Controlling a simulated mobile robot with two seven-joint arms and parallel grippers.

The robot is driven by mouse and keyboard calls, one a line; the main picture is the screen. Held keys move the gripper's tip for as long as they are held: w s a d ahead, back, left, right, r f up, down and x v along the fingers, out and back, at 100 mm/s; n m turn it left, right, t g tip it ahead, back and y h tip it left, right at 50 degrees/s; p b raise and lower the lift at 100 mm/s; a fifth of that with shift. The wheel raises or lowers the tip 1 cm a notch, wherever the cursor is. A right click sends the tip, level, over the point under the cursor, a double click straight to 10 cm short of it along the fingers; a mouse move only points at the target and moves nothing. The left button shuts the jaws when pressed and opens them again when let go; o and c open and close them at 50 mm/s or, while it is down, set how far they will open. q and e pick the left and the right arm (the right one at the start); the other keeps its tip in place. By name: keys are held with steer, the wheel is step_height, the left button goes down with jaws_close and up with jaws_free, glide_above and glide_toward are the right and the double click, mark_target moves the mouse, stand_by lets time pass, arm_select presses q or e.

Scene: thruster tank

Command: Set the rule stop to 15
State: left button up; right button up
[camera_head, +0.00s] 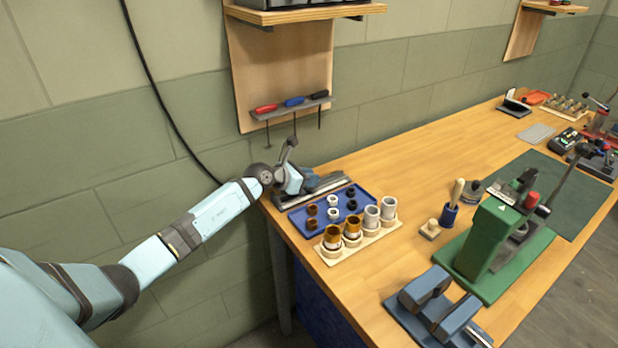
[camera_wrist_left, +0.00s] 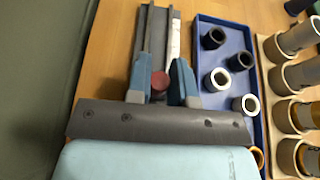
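The rule is a dark grey rail on the bench's back left corner (camera_head: 330,193), with a pale scale strip (camera_wrist_left: 175,38) along its right side in the left wrist view. A round red knob (camera_wrist_left: 160,81), seemingly on the rule stop, sits over the rail. My left gripper (camera_head: 312,182) is over the rule. In the left wrist view its blue fingers (camera_wrist_left: 160,65) stand apart on either side of the red knob, with what look like small gaps. The scale numbers are too small to read. My right gripper is not in view.
A blue tray (camera_head: 361,197) of small dark and white rings lies close beside the rule. A wooden rack (camera_head: 390,233) of brass and grey cylinders stands in front of it. A green press (camera_head: 490,238) is further right. Screwdrivers (camera_head: 293,102) hang on the wall behind.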

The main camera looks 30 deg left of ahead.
mark_target(325, 183)
arm_select(q)
jaws_close()
steer(key=shift+w+d, duration=0.15)
steer(key=shift+w, duration=0.25)
steer(key=w, duration=0.1)
steer(key=w+d, duration=0.1)
steer(key=w, duration=0.2)
steer(key=shift+w+d, duration=0.2)
steer(key=shift+d, duration=0.2)
steer(key=o, duration=0.6)
jaws_free()
steer(key=shift+c, duration=0.2)
